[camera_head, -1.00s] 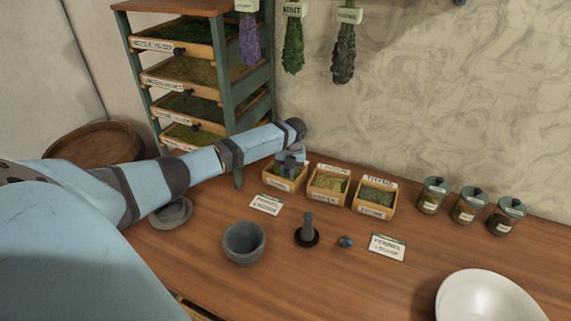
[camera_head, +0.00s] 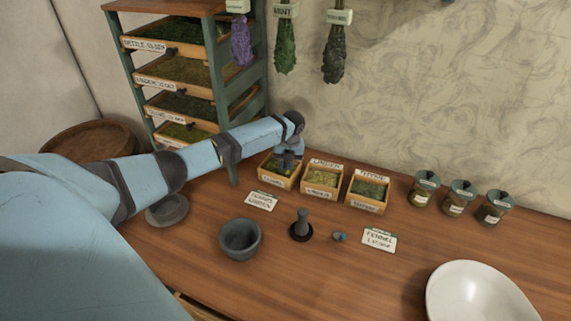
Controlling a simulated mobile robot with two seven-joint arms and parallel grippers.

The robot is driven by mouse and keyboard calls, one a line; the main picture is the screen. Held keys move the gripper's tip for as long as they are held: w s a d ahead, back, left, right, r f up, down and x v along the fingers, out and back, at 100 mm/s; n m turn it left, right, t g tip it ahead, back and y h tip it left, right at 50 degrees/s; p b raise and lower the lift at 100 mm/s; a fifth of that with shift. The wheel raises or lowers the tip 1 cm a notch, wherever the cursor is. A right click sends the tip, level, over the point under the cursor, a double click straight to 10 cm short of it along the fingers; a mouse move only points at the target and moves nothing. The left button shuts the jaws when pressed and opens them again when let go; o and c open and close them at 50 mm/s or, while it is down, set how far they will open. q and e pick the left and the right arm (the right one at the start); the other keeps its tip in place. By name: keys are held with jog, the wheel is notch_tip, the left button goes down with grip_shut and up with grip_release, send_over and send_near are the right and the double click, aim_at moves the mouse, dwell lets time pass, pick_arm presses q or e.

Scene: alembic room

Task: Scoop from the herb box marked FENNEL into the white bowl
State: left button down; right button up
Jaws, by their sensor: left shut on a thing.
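The white bowl (camera_head: 470,293) stands at the lower right of the table, partly cut off by the frame's lower edge. Three small wooden herb boxes stand in a row near the wall. My left gripper (camera_head: 289,164) is at the leftmost box (camera_head: 272,182), pointing down over its green herb. The label on this box is too small to read surely. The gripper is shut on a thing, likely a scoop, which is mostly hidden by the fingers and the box. A card (camera_head: 379,240) marked FENNEL lies in front of the boxes. My right gripper is not in view.
The middle box (camera_head: 322,191) and right box (camera_head: 366,205) stand close by. Mortar (camera_head: 240,252), pestle (camera_head: 302,227) and lidded jars (camera_head: 459,203) stand around. A drying rack (camera_head: 180,84) rises behind my left arm.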

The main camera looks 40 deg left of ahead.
pick_arm(q)
jog(key=shift+r+p, duration=2.6)
jog(key=shift+r, duration=0.65)
jog(key=shift+f, duration=0.1)
